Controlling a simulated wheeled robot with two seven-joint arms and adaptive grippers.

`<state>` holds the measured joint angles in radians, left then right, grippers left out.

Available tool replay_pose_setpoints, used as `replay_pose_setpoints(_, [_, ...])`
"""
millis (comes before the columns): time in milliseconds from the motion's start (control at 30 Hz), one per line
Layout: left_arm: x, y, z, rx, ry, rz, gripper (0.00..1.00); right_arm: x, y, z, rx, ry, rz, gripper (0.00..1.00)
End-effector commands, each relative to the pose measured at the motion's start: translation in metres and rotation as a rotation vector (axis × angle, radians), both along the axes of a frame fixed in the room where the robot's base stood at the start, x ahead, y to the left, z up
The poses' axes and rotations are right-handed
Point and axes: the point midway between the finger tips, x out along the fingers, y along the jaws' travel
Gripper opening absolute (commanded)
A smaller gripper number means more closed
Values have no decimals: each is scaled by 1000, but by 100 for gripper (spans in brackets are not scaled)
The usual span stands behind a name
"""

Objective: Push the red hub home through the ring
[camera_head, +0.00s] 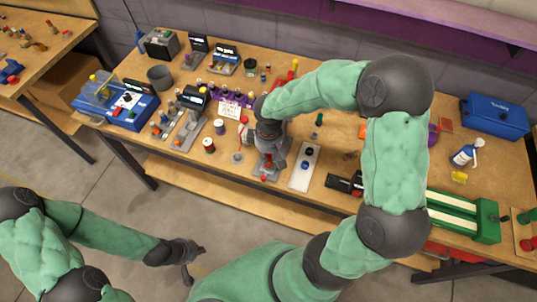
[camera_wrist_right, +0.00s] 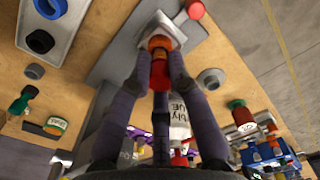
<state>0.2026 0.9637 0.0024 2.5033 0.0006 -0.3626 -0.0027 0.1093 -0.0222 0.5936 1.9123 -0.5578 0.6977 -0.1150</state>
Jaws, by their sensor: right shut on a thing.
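The red hub (camera_wrist_right: 159,72) is between the fingers of my right gripper (camera_wrist_right: 160,62) in the right wrist view, with an orange-red end against a pale block on the grey slot track. The track's grey base (camera_head: 259,170) shows below my right gripper (camera_head: 268,150) in the head view, where the gripper hides most of the fixture. The ring cannot be made out clearly, nor how deep the hub sits. A small red knob (camera_wrist_right: 195,10) is beyond the block, at the track's front end (camera_head: 263,179). My left gripper (camera_head: 195,263) is open and empty, off the table's front.
A green box (camera_head: 487,220) stands far right. Several tools and cases crowd the back.

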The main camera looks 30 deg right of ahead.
Motion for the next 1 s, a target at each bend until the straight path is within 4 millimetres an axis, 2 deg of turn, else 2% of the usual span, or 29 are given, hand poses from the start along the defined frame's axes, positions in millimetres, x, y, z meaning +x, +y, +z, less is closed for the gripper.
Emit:
replay_pose_setpoints(233, [0,0,7,0,0,0,0,0,0,9,0,0,0,0])
replay_pose_setpoints(1000, [0,0,7,0,0,0,0,0,0,8,0,-1,0,0])
